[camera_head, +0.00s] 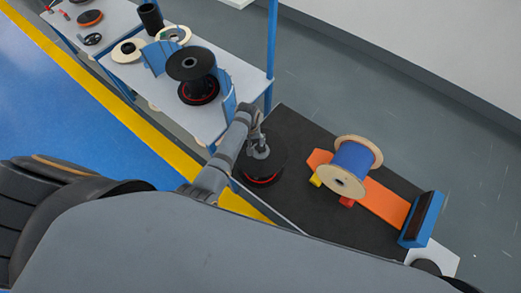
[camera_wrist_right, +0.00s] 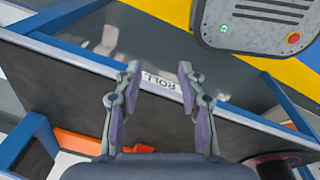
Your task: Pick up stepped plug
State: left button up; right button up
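No part can be surely picked out as the stepped plug. A black round piece with a red ring (camera_head: 264,178) lies on the dark mat, and a small grey form sits over its middle. My left gripper (camera_head: 260,148) points down at this spot. It cannot be told whether its fingers touch or hold anything. In the right wrist view, part of a black round piece with red (camera_wrist_right: 280,160) shows at the lower right. My right gripper (camera_wrist_right: 160,88) is open and empty there, above a dark panel; it is not visible in the head view.
A cable spool with blue winding (camera_head: 355,165) rests over an orange strip (camera_head: 385,203), which runs to a blue block (camera_head: 421,220). A white table (camera_head: 235,58) holds a black spool (camera_head: 193,75), blue curved panels and several discs. A blue post rises beside it.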

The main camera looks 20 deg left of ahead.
aim_at(260, 147)
pick_arm(q)
jog(key=shift+n+g, duration=0.3)
jog(key=shift+n, duration=0.1)
jog(key=w+d, duration=0.1)
jog(key=w+d+r, duration=0.2)
jog(key=d, duration=0.1)
jog(key=shift+w, duration=0.35)
notch_tip(260, 147, down, 6)
jog(key=b, duration=0.5)
jog(key=shift+r+b, duration=0.25)
jog(key=shift+b, duration=0.1)
jog(key=f+b, duration=0.1)
jog(key=b, duration=0.1)
jog(key=f+b, duration=0.1)
jog(key=f, duration=0.1)
jog(key=f+b, duration=0.2)
jog(key=shift+s+a+f+b, duration=0.1)
jog(key=shift+s+a+b, duration=0.25)
pick_arm(e)
notch_tip(260, 147, down, 11)
jog(key=shift+a, duration=0.15)
pick_arm(q)
jog(key=shift+r, duration=0.2)
jog(key=shift+c, duration=0.2)
jog(key=c, duration=1.4)
pick_arm(e)
jog(key=shift+a, duration=0.25)
